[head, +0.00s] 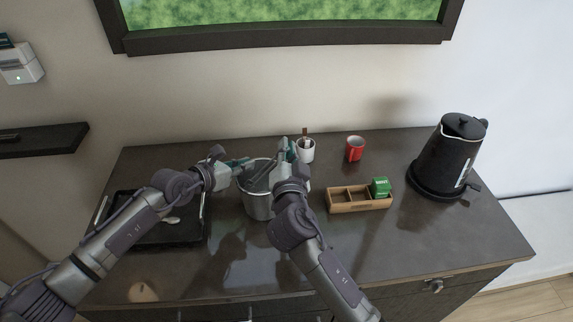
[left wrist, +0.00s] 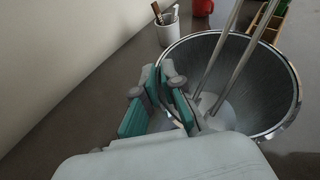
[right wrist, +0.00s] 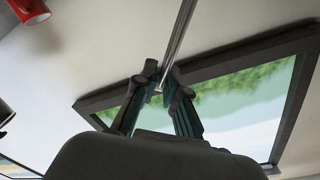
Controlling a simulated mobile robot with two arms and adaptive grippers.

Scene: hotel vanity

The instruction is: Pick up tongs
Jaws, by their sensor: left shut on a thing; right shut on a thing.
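A metal ice bucket (head: 257,206) stands on the dark countertop in the head view. The left wrist view looks into the bucket (left wrist: 276,82), where the silver tongs (left wrist: 236,47) lean upright with their lower ends inside. My left gripper (head: 243,164) is at the bucket's left side, its teal fingers (left wrist: 170,95) shut on the rim. My right gripper (head: 287,146) is above the bucket's right side. In the right wrist view its fingers (right wrist: 159,82) are shut on the tongs (right wrist: 179,36). My right arm hides part of the bucket in the head view.
A black tray (head: 160,236) with a spoon lies left of the bucket. A white cup (head: 306,152) with sticks, a red mug (head: 355,149), a wooden divided box (head: 345,202) with a green packet (head: 381,187), and a black kettle (head: 448,155) stand right. The front middle counter is clear.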

